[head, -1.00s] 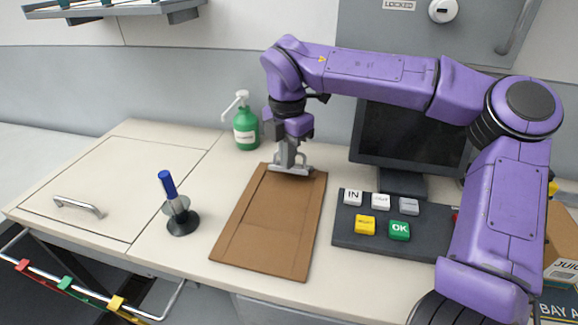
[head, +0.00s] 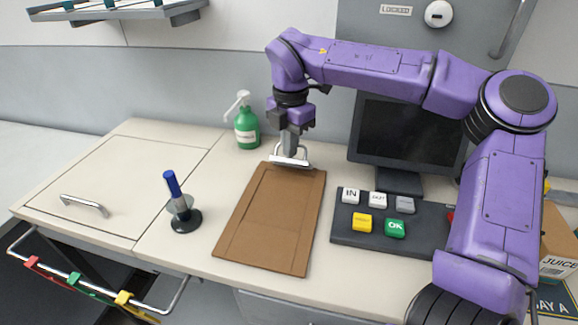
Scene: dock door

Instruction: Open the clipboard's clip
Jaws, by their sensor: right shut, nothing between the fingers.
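The brown clipboard (head: 268,220) lies flat on the desk, its top end pointing away from me. Its silver clip (head: 291,161) is at the far end, and its wire lever now stands up around my gripper's fingertips. My right gripper (head: 290,150) comes down from above with its fingers shut and empty, right at the clip. It covers part of the clip, so I cannot tell whether they touch. My left gripper is not in view.
A button panel (head: 345,237) and a dark monitor (head: 408,135) stand right of the clipboard. A green pump bottle (head: 246,128) is behind, left of the clip. A blue pen in a stand (head: 183,219) is at left. The desk between pen and clipboard is clear.

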